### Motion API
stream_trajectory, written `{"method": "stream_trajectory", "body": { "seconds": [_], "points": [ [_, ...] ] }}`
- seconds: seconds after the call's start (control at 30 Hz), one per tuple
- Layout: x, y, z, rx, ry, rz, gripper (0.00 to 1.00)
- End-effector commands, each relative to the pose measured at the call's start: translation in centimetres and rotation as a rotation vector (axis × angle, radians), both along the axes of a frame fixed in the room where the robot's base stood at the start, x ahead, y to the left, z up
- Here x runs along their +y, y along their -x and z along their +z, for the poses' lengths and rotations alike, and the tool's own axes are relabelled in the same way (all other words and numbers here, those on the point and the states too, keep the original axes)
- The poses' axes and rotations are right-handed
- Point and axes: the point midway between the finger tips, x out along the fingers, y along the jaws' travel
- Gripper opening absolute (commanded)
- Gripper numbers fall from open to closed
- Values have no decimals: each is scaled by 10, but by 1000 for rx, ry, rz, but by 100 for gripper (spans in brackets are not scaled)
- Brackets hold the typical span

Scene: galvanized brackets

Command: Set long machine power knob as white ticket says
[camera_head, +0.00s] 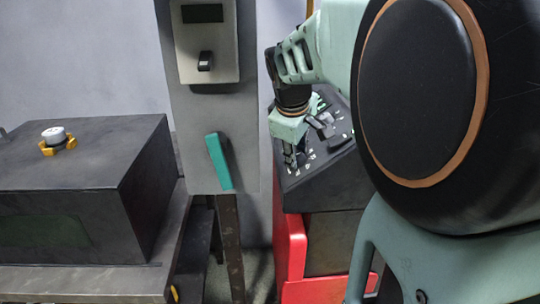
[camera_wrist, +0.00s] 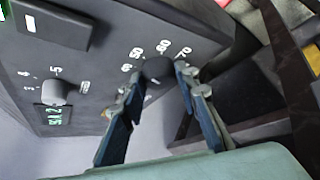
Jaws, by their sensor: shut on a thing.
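My gripper (camera_wrist: 156,80) has its two fingers on either side of a dark round knob (camera_wrist: 158,69) and is shut on it. White numbers that look like 50, 60 and 70 curve around the knob; its pointer is hard to read. The knob sits on a dark control panel (camera_wrist: 110,60). In the head view my gripper (camera_head: 291,160) reaches down to the sloped dark panel (camera_head: 318,182) of a red-based machine; its knob is hidden there. I cannot make out a white ticket in either view.
A grey knob (camera_wrist: 56,92) with its own number scale and a small green-lettered label (camera_wrist: 53,117) are on the same panel. A grey post with a teal lever (camera_head: 219,160) stands left of the machine.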

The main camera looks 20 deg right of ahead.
Motion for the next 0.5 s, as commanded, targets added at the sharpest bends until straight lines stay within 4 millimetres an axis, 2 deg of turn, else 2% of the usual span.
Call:
{"method": "stream_trajectory", "body": {
  "seconds": [0.5],
  "points": [
    [1,1,-1,-65,19,-88,4]
  ]
}}
